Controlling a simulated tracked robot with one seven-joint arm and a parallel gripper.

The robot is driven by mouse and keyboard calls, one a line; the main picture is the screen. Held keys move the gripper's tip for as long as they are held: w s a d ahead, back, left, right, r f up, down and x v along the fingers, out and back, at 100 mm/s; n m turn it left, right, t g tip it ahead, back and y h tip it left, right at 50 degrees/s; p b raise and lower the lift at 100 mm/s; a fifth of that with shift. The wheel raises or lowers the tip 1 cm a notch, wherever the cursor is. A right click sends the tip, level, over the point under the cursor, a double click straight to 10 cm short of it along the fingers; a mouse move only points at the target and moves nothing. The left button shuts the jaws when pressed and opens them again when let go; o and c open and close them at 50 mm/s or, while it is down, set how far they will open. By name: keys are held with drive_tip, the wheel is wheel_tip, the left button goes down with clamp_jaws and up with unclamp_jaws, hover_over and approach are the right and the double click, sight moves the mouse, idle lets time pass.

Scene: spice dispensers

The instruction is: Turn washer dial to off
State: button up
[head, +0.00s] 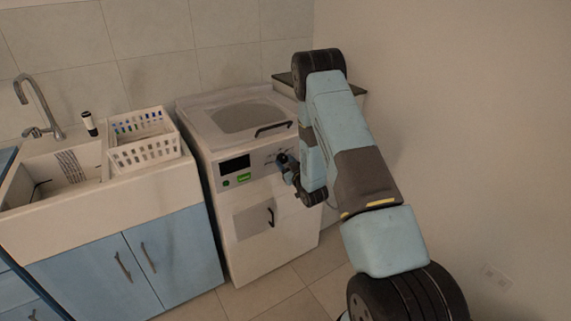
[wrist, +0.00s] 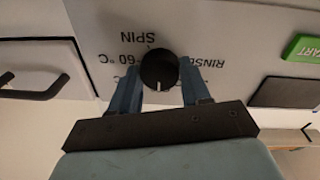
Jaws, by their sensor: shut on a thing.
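The white washer (head: 262,222) stands against the wall in the head view. Its black round dial (wrist: 158,66) shows in the wrist view, on a light panel that appears upside down. The dial's white pointer line points down in that picture, towards my gripper's palm. The label SPIN is above the dial, 60 °C to its left and RINSE to its right. My gripper (wrist: 159,80) has one blue finger on each side of the dial and is shut on it. The fingers and palm hide part of the panel below the dial; no off label is visible.
A green START button (wrist: 306,48) is at the right of the wrist view. A washer handle (wrist: 35,88) is at the left. In the head view, a white basket (head: 150,152) stands by the sink (head: 85,165), left of the washer. A bare wall is on the right.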

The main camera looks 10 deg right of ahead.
drive_tip(key=shift+d+f, duration=0.1)
idle(0.4)
drive_tip(key=o, duration=1.1)
drive_tip(key=shift+c, duration=0.2)
drive_tip(key=shift+s, duration=0.15)
drive_tip(key=v, duration=1.3)
drive_tip(key=shift+s, duration=0.25)
drive_tip(key=shift+d, duration=0.1)
